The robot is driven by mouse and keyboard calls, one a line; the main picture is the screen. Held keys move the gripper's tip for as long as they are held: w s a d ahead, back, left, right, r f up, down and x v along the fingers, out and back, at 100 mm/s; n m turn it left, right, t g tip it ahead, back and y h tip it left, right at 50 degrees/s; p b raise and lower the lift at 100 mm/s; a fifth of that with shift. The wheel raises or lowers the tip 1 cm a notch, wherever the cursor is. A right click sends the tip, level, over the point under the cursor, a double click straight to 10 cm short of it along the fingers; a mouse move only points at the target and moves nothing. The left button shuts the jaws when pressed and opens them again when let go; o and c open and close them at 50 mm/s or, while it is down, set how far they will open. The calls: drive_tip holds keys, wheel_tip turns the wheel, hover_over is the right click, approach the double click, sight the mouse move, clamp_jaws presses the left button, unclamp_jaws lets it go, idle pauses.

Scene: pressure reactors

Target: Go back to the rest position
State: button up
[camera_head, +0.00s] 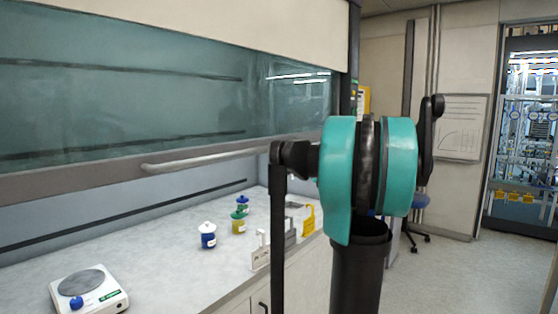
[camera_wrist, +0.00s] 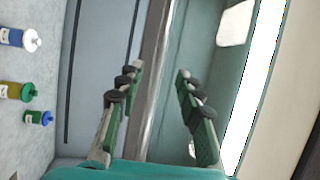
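My gripper (camera_wrist: 158,100) shows in the wrist view with its two green-and-grey fingers spread apart. Nothing is between the fingers. Behind them are the fume hood's sash edge and glass. In the head view my teal arm joint stands upright at the right of the hood, and the gripper itself is not visible there.
The hood's bench (camera_head: 150,255) holds a white balance (camera_head: 100,298), a blue bottle (camera_head: 208,236), a yellow bottle with green cap (camera_head: 239,222), a small blue-green bottle (camera_head: 242,203) and several tagged holders, one yellow (camera_head: 309,220). The sash handle (camera_head: 205,158) is close. Floor (camera_head: 450,275) at right looks clear.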

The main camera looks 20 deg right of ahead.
drive_tip(key=s+a+f+g+h, duration=0.2)
drive_tip(key=s+a+f, duration=0.15)
drive_tip(key=f, duration=0.45)
drive_tip(key=s+a+f+n+g+h, duration=0.1)
drive_tip(key=s+a+f+h, duration=0.15)
drive_tip(key=a+f, duration=0.45)
drive_tip(key=s+a+f+g+h, duration=0.2)
drive_tip(key=s+f+h, duration=0.1)
drive_tip(key=f, duration=0.7)
drive_tip(key=s+d+f+n+h, duration=0.1)
drive_tip(key=s+d+f+h, duration=0.1)
drive_tip(key=s+f, duration=0.3)
drive_tip(key=s+d+f+n+h, duration=0.2)
drive_tip(key=s+f+h, duration=0.2)
drive_tip(key=f, duration=0.5)
drive_tip(key=s+d+f+n+g+h, duration=0.1)
drive_tip(key=s+d+f+h, duration=0.1)
drive_tip(key=s+f, duration=0.4)
drive_tip(key=shift+d+f+h, duration=0.35)
drive_tip(key=shift+f+h, duration=0.05)
drive_tip(key=shift+h, duration=0.45)
